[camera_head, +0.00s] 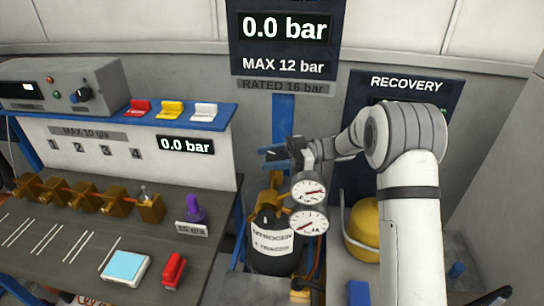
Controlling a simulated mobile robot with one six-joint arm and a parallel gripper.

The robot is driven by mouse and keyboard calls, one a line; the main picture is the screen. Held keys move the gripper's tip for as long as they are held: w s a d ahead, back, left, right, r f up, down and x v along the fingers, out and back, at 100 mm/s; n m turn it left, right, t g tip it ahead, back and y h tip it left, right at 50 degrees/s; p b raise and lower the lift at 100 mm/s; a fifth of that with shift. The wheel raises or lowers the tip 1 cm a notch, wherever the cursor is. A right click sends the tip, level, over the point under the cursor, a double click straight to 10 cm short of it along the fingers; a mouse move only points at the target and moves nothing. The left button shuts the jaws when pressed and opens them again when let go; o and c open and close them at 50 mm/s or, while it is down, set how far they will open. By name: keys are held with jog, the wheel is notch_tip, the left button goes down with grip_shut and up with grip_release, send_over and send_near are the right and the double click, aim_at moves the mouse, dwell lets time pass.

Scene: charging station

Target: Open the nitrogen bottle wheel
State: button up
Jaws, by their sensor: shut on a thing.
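The nitrogen bottle (268,262) is a dark cylinder with a white label, standing upright below the display. Brass-coloured valve parts (270,196) sit on its top. Two round white gauges (309,188) are at the right of the valve, one above the other. My gripper (276,154) is above the bottle's valve, at the end of my arm coming from the right. It is shut on what appears to be the bottle's wheel. The wheel itself is small and mostly hidden, so its turn angle cannot be told.
The pressure display (285,35) above reads 0.0 bar, as does a smaller one (186,146) at left. A bench (60,255) with brass fittings and a purple knob (194,209) stands left. A yellow cylinder (362,228) is close to my arm at right.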

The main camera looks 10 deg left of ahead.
aim_at(270, 156)
jog(key=shift+r, duration=0.1)
dwell(0.4)
jog(key=o, duration=1)
notch_tip(270, 156, up, 10)
jog(key=shift+a+f+b, duration=0.1)
jog(key=shift+b, duration=0.65)
